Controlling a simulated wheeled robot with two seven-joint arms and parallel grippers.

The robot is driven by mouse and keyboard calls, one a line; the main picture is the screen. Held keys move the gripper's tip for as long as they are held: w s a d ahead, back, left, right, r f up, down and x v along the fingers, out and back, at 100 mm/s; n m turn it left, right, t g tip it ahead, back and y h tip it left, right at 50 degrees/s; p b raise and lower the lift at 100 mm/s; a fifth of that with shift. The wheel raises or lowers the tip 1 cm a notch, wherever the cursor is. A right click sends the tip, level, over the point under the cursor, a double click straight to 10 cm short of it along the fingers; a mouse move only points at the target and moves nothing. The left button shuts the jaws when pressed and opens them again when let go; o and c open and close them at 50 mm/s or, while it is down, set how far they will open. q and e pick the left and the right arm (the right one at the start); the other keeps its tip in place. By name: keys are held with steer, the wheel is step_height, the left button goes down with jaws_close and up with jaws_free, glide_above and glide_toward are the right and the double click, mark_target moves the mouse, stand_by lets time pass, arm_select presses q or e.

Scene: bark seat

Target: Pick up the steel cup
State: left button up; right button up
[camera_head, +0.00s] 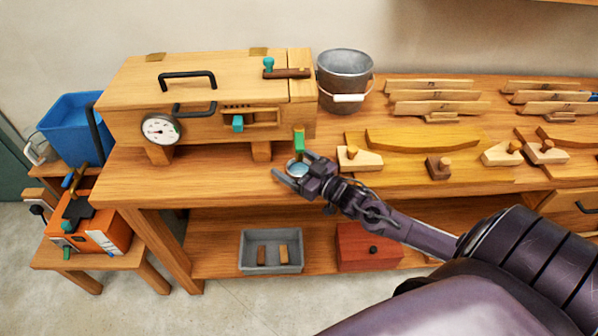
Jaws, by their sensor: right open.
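A small, round, shiny grey piece that looks like the steel cup (297,169) is on the workbench near its front edge, below the wooden box. It is partly hidden by my right gripper. My right gripper (289,166) comes in from the lower right, with its fingers apart on either side of the cup. I cannot tell whether the fingers touch it. My left gripper is not in view.
A wooden box (205,95) with a dial is behind left, and a metal bucket (344,78) behind right. Wooden planes and boards (420,140) fill the right. The bench front left (190,185) is clear.

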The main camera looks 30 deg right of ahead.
steer(key=shift+c, duration=0.4)
steer(key=c, duration=1)
steer(key=shift+r, duration=0.15)
steer(key=shift+c, duration=0.2)
steer(key=shift+r, duration=0.55)
steer(key=b+v, duration=0.1)
steer(key=v, duration=1.7)
steer(key=shift+r, duration=0.2)
steer(key=shift+a, duration=0.1)
